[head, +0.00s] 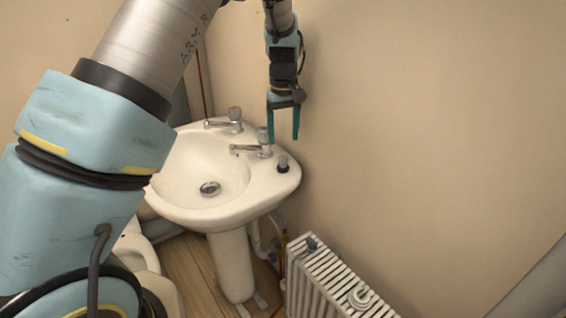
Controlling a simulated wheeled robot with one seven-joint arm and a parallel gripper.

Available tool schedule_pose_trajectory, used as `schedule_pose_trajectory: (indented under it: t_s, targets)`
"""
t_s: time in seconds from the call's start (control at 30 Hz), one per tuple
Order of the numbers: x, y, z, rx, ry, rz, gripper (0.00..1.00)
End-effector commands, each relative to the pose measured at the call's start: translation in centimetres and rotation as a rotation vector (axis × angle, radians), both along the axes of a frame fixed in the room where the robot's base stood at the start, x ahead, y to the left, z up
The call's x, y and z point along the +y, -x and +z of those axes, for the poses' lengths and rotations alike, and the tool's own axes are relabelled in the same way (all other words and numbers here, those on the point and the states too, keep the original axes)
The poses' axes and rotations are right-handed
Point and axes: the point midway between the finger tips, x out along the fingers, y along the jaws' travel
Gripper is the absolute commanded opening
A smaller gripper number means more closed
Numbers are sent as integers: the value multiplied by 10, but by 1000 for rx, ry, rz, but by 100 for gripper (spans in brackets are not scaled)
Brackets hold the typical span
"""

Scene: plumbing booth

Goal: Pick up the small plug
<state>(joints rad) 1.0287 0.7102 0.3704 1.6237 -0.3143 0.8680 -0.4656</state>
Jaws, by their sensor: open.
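A small dark plug (283,163) with a greyish top stands on the right corner of the white washbasin (222,212), beside the tap. My gripper (283,137) points down with its two teal fingers apart and nothing between them. In the picture its fingertips are just above the plug; the exact height gap is hard to judge from this one view. The plug looks free of the fingers.
Two taps, a nearer one (262,143) and a farther one (232,121), stand on the basin's back rim; the nearer is close to the left finger. A white radiator (325,280) with small items on top stands below right. The wall (430,130) is bare.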

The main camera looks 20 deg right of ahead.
Motion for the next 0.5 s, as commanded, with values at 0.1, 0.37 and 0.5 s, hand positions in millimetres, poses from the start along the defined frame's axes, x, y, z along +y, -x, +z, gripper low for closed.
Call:
schedule_pose_trajectory:
  t_s: [0.1, 0.37, 0.5]
  targets:
    - [1, 0, -17, 2, -2, 1, 72]
    - [2, 1, -36, 1, -2, -1, 72]
    - [3, 2, -56, 3, -4, 0, 72]
